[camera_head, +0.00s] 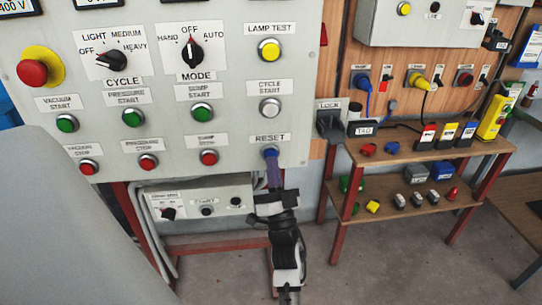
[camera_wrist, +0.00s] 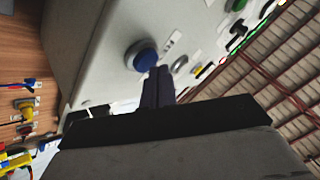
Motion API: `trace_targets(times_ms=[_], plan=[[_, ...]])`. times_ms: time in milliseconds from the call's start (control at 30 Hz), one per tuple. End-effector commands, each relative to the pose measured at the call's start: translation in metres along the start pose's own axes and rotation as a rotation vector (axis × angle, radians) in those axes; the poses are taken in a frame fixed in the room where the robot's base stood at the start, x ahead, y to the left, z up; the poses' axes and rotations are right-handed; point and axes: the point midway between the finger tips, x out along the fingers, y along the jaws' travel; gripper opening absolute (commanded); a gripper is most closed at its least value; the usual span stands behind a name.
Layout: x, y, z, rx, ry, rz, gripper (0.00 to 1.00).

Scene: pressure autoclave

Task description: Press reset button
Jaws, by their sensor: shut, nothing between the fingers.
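The reset button (camera_head: 270,153) is a blue button under the RESET label at the lower right of the grey control panel (camera_head: 235,100). In the wrist view the blue button (camera_wrist: 146,57) stands in a light ring on the panel face. My gripper (camera_head: 273,172) is shut and empty, its fingers just below and in front of the button. In the wrist view the shut fingertips (camera_wrist: 160,72) overlap the button's lower right edge. I cannot tell whether they touch it. In the head view the fingertips hide the button's lower part.
The white cycle start button (camera_head: 270,108) sits above the reset button; the red sump stop button (camera_head: 208,157) is to its left. A small box (camera_head: 190,203) hangs below the panel. A wooden shelf (camera_head: 400,205) with several parts stands at right.

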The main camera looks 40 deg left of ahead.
Motion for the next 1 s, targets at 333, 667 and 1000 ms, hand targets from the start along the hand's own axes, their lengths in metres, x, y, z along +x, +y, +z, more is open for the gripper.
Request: trace_targets(times_ms=[333, 667, 1000], plan=[[0.0009, 0.0008, 0.0009, 0.001, 0.0, 0.0, 0.0], [0.0037, 0.003, 0.003, 0.001, 0.0, 0.0, 0.0], [0.0064, 0.0047, 0.0048, 0.001, 0.0, 0.0, 0.0]])
